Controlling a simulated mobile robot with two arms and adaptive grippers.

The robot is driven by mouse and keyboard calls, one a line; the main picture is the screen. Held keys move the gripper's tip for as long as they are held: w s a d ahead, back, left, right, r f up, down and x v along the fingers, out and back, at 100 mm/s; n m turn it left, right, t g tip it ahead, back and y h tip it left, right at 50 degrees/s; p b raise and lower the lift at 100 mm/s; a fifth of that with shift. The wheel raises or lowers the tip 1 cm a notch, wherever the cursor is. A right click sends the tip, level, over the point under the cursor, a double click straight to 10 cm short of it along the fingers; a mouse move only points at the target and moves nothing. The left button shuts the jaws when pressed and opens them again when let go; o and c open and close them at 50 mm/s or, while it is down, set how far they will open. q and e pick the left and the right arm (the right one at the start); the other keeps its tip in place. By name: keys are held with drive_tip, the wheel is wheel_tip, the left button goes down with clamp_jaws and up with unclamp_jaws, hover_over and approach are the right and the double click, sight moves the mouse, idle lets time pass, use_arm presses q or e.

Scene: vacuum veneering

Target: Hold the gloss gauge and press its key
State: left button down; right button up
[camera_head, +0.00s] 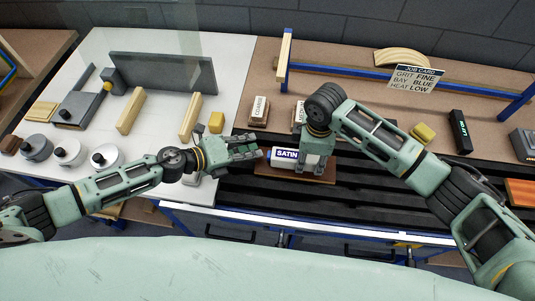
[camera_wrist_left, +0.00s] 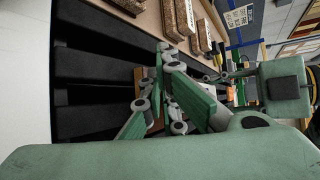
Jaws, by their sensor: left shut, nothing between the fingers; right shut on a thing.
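A small white-and-blue block marked SATIN (camera_head: 286,154), which looks like the gloss gauge, sits over a brown board (camera_head: 290,172) on the dark slatted bed. My right gripper (camera_head: 314,172) points down at its right end and is shut on it; the fingers partly hide that end. My left gripper (camera_head: 259,153) is shut and empty, its tips close to the gauge's left end. I cannot tell whether they touch it. The key is not clearly visible. In the left wrist view the left gripper's fingers (camera_wrist_left: 168,105) hide most of the gauge.
A block marked COARSE (camera_head: 259,110) stands behind the left gripper. A yellow block (camera_head: 422,133) and a dark device with a green display (camera_head: 460,132) lie to the right. A job card (camera_head: 414,78) stands at the back. Round weights (camera_head: 70,151) stand on the white table at left.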

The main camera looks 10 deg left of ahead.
use_arm(q)
drive_tip(key=a, duration=0.5)
idle(0.3)
idle(0.4)
use_arm(e)
drive_tip(key=o, duration=1.3)
drive_tip(key=shift+c, duration=0.2)
drive_tip(key=shift+r, duration=0.1)
